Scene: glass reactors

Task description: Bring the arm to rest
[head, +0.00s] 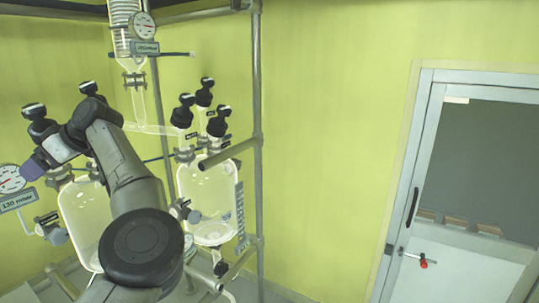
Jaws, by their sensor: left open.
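My left arm (138,185) rises from the bottom of the head view and bends over to the left in front of the glass reactors. My left gripper (33,167) is at its end, at the far left, beside a round pressure gauge (10,180) in the picture. The gripper is open and I see nothing held in it. It is small and I cannot tell whether it touches anything. My right gripper is not in view.
One glass reactor (208,190) stands just right of my arm; another reactor (77,220) is partly hidden behind it. A metal frame (257,110) surrounds them. Right of it is bare yellow wall (330,130), then a door (470,190) with a red-tipped handle.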

